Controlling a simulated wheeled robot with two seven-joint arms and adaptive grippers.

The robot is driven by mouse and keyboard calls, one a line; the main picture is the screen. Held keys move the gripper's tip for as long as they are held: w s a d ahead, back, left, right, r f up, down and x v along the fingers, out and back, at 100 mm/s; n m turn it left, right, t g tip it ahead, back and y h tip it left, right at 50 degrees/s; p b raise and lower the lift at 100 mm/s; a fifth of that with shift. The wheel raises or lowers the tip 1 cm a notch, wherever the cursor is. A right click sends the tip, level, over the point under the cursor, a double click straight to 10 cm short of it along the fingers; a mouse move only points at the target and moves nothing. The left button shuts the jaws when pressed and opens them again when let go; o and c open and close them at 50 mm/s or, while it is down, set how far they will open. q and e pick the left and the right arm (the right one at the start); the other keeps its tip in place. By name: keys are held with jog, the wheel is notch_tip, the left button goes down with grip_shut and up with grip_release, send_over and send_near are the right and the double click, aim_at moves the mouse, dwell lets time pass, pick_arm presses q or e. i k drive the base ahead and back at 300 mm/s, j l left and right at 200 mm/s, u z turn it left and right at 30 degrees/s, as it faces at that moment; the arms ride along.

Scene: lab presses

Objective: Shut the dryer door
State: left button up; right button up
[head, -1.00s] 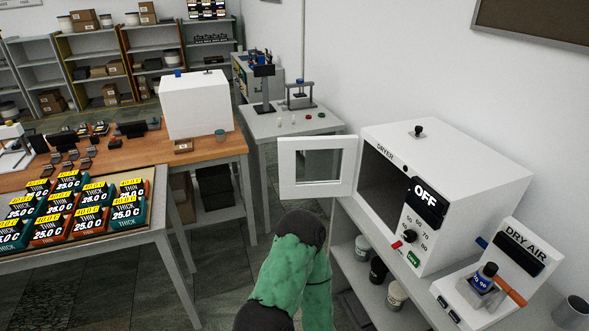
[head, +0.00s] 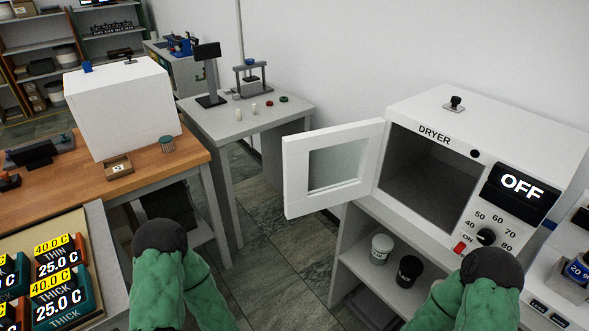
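The white dryer (head: 540,125) stands on a grey shelf unit at the right, its display reading OFF. Its door (head: 293,180), a white frame with a window, is hinged at the opening's left side and stands wide open, swung out to the left. The dark chamber (head: 425,178) looks empty. Two green arm parts with dark rounded joints, mine, rise from the bottom edge, one left of the door and one in front of the dryer's lower right. Neither gripper shows, and no contact with the door is visible.
Jars (head: 381,248) stand on the shelf below the dryer. A wooden table (head: 190,158) with a white box (head: 120,108) is at the left, and a grey table (head: 225,122) with small devices is behind. A tray of labelled blocks is at lower left. Floor shows below the door.

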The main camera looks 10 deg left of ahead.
aim_at(297, 201)
jog(key=i+j+z, duration=0.45)
jog(key=i+j, duration=0.15)
jog(key=i+j+z, duration=0.45)
jog(key=z, duration=0.15)
jog(key=i+j+z, duration=0.15)
jog(key=j+z, duration=0.2)
jog(key=i+j+z, duration=0.1)
jog(key=j+z, duration=0.2)
jog(key=j, duration=0.15)
jog(key=j+z, duration=0.25)
jog(key=j, duration=0.15)
jog(key=k+j+z, duration=0.1)
jog(key=j+z, duration=0.2)
jog(key=k+j+z, duration=0.25)
jog(key=j, duration=0.15)
jog(key=i, duration=0.1)
